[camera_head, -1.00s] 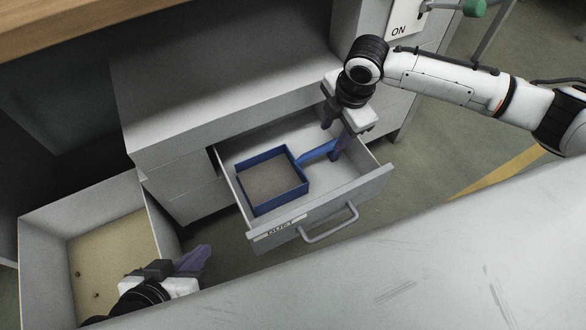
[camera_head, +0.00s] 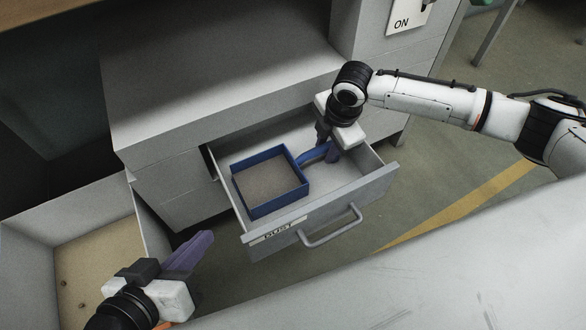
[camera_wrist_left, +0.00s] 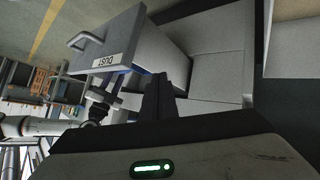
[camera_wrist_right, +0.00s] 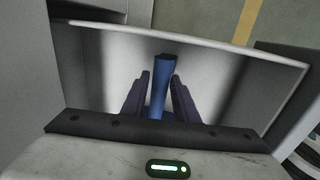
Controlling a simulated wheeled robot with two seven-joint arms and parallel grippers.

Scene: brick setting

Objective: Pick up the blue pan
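The blue pan (camera_head: 300,190), a square tray with a handle, lies in the open drawer marked DUST (camera_head: 335,222). Its handle points toward the back right and shows between my fingers in the right wrist view (camera_wrist_right: 161,82). My right gripper (camera_head: 328,152) reaches down into the drawer at the handle. The pan appears to rest on the drawer floor. My left gripper (camera_head: 200,245) is empty, its fingers together, outside the drawer at the lower left.
A grey cabinet (camera_head: 220,95) stands behind the drawer. An open bin (camera_head: 30,240) with a tan bottom and small dark bits is at the left. The drawer's front panel and handle (camera_head: 332,228) stand before the pan. Floor is free at the right.

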